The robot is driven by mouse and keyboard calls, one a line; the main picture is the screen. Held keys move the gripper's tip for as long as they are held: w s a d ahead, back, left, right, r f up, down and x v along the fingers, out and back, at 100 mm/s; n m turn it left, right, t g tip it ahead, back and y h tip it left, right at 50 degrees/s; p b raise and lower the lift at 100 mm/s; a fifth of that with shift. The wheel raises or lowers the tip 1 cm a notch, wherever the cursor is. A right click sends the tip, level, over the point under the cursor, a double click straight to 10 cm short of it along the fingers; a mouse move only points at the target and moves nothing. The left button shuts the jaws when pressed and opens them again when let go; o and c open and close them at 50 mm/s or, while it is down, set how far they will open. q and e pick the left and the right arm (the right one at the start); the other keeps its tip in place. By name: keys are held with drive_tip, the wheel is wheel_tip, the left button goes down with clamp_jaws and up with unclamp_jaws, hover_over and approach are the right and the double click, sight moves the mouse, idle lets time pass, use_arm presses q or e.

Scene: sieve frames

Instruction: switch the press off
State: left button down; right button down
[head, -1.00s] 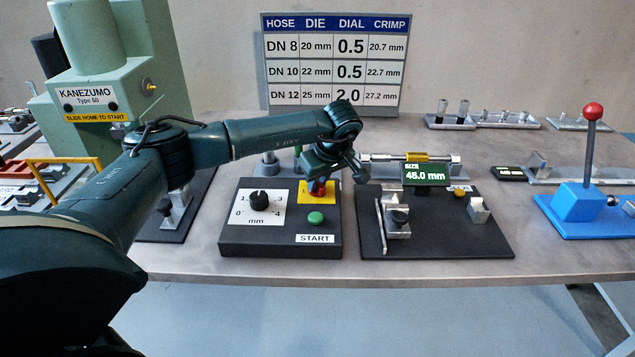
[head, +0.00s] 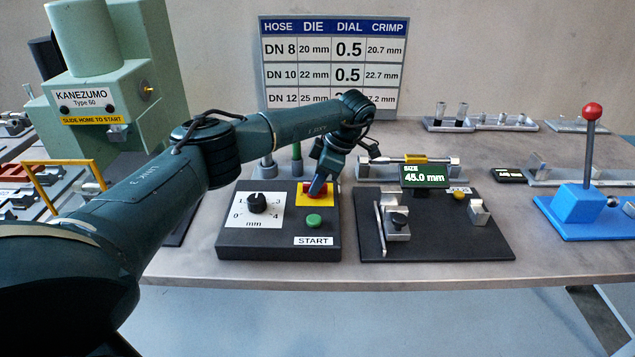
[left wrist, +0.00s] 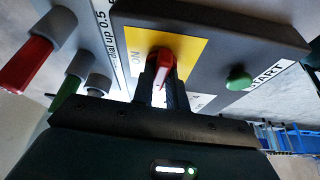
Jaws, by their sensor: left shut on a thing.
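The control box (head: 230,238) of the press stands at the table's front, with a dial (head: 257,203), a green START button (head: 313,221) and a yellow plate (left wrist: 192,48) bearing a red rotary switch (left wrist: 163,63). My left gripper (head: 319,188) reaches down onto the red switch. In the left wrist view its two fingers (left wrist: 162,84) are on either side of the switch handle, shut on it. Lettering that looks like ON shows beside the handle; the rest of the plate's marking is partly hidden. The green press (head: 75,112) stands behind on the left. My right gripper is not in view.
A black measuring board (head: 440,245) with a 45.0 mm display (head: 425,175) stands close right of the control box. A blue lever unit (head: 580,205) is farther right. Upright rods stand just behind the box. A hose table sign (head: 333,50) is at the back.

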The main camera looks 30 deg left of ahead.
use_arm(q)
drive_tip(key=shift+n, duration=0.5)
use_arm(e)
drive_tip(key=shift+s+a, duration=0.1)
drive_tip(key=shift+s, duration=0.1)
use_arm(q)
drive_tip(key=c, duration=1.7)
unclamp_jaws()
drive_tip(key=o, duration=0.3)
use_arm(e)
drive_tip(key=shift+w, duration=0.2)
use_arm(q)
drive_tip(key=shift+r, duration=0.1)
drive_tip(key=b+v, duration=0.1)
drive_tip(key=v, duration=1.2)
drive_tip(key=shift+w, duration=0.25)
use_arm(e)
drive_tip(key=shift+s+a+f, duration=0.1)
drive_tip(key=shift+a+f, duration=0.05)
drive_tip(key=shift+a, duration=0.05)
use_arm(q)
drive_tip(key=shift+g, duration=0.3)
